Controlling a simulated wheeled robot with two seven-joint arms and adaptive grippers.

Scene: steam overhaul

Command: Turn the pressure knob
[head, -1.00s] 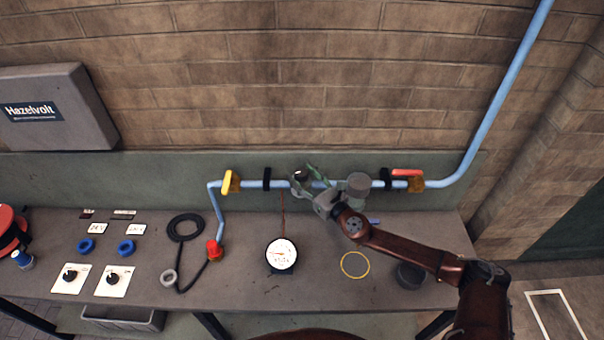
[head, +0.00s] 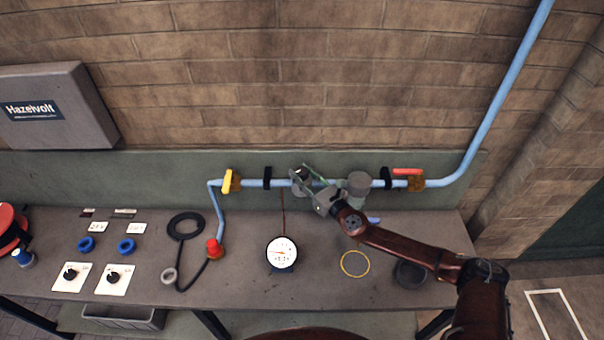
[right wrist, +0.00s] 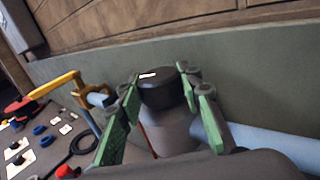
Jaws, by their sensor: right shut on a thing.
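The pressure knob (right wrist: 158,88) is a dark round cap with a white mark, on top of a grey regulator body (right wrist: 168,130) on the blue pipe. My right gripper (head: 306,176) is at it, and in the right wrist view its green-padded fingers stand on either side of the knob, shut on it. In the head view the gripper partly hides the knob. A round white pressure gauge (head: 282,253) with a red needle stands on the bench below. Its reading is too small to tell surely. My left gripper is not in view.
A yellow-handled valve (head: 229,181) is left on the pipe and a red-handled valve (head: 408,172) is right. A grey cylinder (head: 358,183) stands close right of my gripper. A black hose (head: 186,227), a yellow ring (head: 355,263) and a dark cup (head: 410,273) lie on the bench.

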